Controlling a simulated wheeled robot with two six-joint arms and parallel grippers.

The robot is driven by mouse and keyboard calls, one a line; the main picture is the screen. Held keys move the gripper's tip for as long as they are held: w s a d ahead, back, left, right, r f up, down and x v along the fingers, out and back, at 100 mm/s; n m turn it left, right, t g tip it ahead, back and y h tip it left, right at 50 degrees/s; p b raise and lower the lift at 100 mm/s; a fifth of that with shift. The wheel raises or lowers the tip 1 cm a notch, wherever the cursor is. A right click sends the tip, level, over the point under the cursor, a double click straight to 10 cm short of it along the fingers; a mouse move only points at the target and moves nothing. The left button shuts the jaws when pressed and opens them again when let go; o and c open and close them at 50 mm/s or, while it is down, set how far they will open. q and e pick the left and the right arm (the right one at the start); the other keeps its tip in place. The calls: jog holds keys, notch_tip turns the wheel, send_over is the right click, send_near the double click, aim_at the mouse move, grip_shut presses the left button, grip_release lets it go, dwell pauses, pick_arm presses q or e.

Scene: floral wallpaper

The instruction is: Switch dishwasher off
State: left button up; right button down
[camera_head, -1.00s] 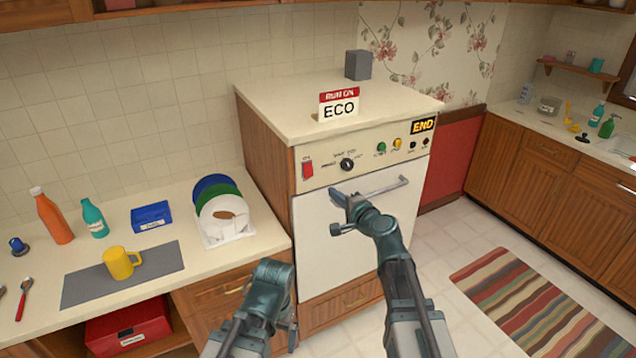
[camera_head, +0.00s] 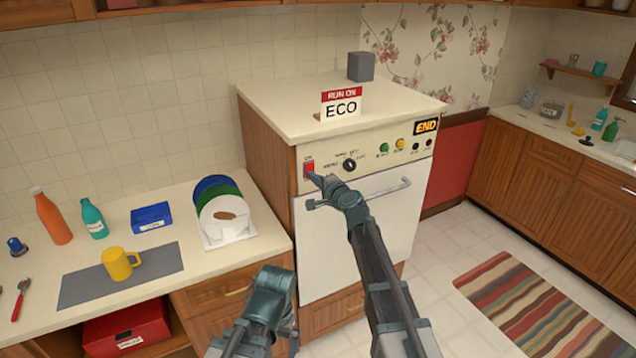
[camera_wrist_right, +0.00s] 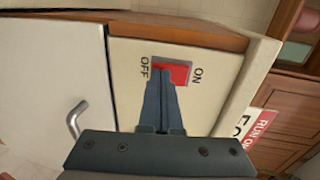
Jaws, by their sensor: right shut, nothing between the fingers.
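The white dishwasher (camera_head: 350,240) stands in the middle, with its door closed and a cream control panel (camera_head: 375,150) along the top. The red power switch (camera_head: 308,169) is at the panel's left end. My right gripper (camera_head: 314,179) is shut and empty, its tips at the lower part of the switch. In the right wrist view the closed fingers (camera_wrist_right: 158,80) overlap the OFF side of the red switch (camera_wrist_right: 178,72); whether they touch it I cannot tell. My left arm shows low in the head view, its fingertips not clearly visible.
A RUN ON ECO card (camera_head: 342,103) and a grey block (camera_head: 360,66) stand on the dishwasher top. A dial (camera_head: 349,164), coloured buttons and an END display (camera_head: 426,126) share the panel. The door handle (camera_head: 389,188) sticks out below. Plates (camera_head: 226,218) stand on the left counter.

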dwell(0.3)
pick_arm(q)
jog(key=shift+f, duration=0.1)
pick_arm(e)
jog(key=shift+w+a+f, duration=0.1)
jog(key=shift+w+f, duration=0.05)
pick_arm(q)
jog(key=f+b, duration=0.1)
jog(key=d+f+b, duration=0.1)
jog(key=shift+s+d+f+b, duration=0.15)
jog(key=shift+d+f+b, duration=0.1)
jog(key=shift+b, duration=0.1)
pick_arm(e)
jog(key=s+d+f, duration=0.2)
jog(key=s+d, duration=0.3)
jog(key=s, duration=0.7)
jog(key=shift+s+d+f, duration=0.15)
jog(key=shift+s+f, duration=0.05)
jog(key=shift+s, duration=0.2)
jog(key=shift+f, duration=0.1)
